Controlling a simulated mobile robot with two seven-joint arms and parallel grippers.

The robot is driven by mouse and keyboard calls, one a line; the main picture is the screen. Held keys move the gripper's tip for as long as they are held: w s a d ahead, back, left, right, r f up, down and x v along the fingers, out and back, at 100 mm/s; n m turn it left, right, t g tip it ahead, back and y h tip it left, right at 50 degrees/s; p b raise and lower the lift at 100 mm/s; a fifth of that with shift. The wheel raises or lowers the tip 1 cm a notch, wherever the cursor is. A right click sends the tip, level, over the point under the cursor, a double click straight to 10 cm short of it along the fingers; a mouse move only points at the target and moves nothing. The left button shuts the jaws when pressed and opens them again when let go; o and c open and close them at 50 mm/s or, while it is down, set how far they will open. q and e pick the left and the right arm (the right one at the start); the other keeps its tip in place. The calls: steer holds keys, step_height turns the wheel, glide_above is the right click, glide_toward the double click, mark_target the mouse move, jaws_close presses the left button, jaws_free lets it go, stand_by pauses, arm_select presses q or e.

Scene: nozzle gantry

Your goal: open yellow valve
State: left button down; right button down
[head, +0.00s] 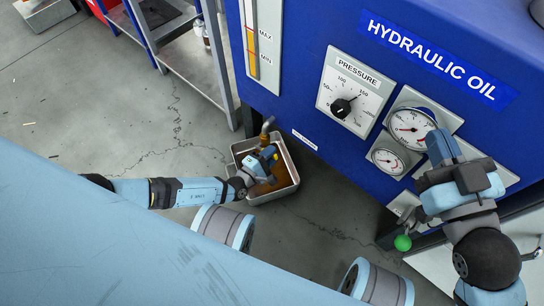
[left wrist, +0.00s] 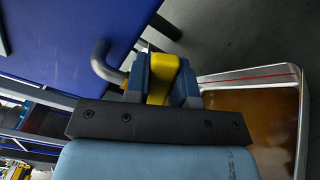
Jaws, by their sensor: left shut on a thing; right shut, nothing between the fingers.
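The yellow valve handle (left wrist: 162,78) shows in the left wrist view between the two fingers of my left gripper (left wrist: 160,88), which is shut on it. A grey bent pipe (left wrist: 104,62) is just beside it. In the head view my left gripper (head: 268,155) is at the pipe (head: 267,126) low on the blue tank, above a metal tray (head: 290,160). The handle is mostly hidden by the gripper there. My right gripper (head: 442,148) is shut and empty, in front of the tank's gauges.
The tray holds brown liquid (left wrist: 268,118). The blue tank (head: 300,60) labelled hydraulic oil carries a pressure dial (head: 352,95) and round gauges (head: 410,127). A green ball knob (head: 402,243) is below my right gripper. A metal shelf (head: 195,65) stands at the upper left.

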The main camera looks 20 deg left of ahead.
arm_select(q)
steer(key=shift+w+a+r+n, duration=0.15)
steer(key=shift+r+n, duration=0.15)
steer(key=shift+n, duration=0.2)
steer(key=shift+w+a+r+n, duration=0.15)
steer(key=shift+r+n, duration=0.15)
steer(key=shift+n, duration=0.2)
steer(key=c, duration=1)
jaws_free()
steer(key=shift+o, duration=0.2)
steer(key=shift+s, duration=0.1)
steer(key=shift+s, duration=0.1)
